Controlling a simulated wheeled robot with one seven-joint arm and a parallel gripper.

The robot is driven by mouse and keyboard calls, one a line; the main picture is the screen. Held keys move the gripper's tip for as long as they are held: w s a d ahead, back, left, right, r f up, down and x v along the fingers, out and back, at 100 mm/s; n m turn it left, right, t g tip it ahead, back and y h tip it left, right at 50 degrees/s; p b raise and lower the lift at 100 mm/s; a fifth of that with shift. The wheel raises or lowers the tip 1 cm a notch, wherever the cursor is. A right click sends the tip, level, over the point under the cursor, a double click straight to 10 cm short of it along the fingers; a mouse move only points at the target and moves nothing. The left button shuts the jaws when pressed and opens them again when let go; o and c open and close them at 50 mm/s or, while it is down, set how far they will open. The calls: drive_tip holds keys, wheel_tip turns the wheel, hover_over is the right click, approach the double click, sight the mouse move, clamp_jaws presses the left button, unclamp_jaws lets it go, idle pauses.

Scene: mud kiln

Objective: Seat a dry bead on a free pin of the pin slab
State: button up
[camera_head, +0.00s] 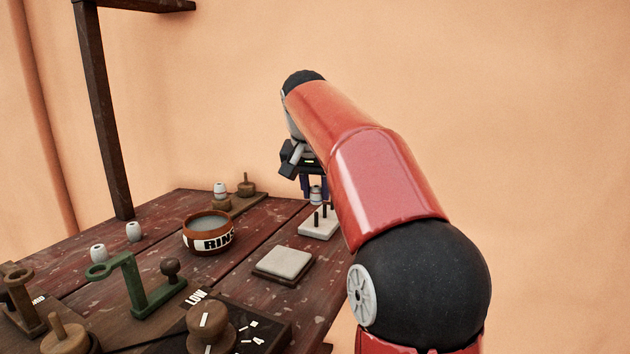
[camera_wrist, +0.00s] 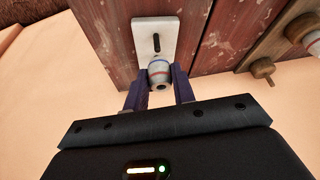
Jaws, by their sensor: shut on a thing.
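My gripper (camera_head: 314,190) is shut on a pale bead (camera_head: 316,194). In the wrist view the bead (camera_wrist: 159,72) shows blue and red bands and a dark hole, between the two fingertips (camera_wrist: 160,88). The white pin slab (camera_head: 319,230) is on the table's far right part, with upright dark pins. In the head view the bead shows just above and behind the pins. In the wrist view it overlaps the near end of the slab (camera_wrist: 146,27), where one bare pin (camera_wrist: 157,42) shows. I cannot tell whether the bead touches a pin; my fingers hide part of it.
A rinse bowl (camera_head: 207,238) and a grey square pad (camera_head: 284,262) stand left of the slab. Loose pale beads (camera_head: 133,232) lie farther left, near a green stand (camera_head: 130,282). A banded bead (camera_head: 220,189) and a wooden knob (camera_head: 246,188) are at the back. A LOW-marked panel is in front.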

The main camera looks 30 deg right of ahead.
sight(316, 214)
drive_tip(key=shift+f, duration=0.6)
idle(0.7)
drive_tip(key=shift+f+p, duration=0.2)
drive_tip(key=shift+p, duration=0.1)
idle(0.8)
drive_tip(key=shift+f+b, duration=0.85)
drive_tip(key=shift+f, duration=0.9)
idle(1.6)
drive_tip(key=o, duration=0.8)
drive_tip(key=shift+o, duration=0.2)
drive_tip(key=shift+r, duration=0.1)
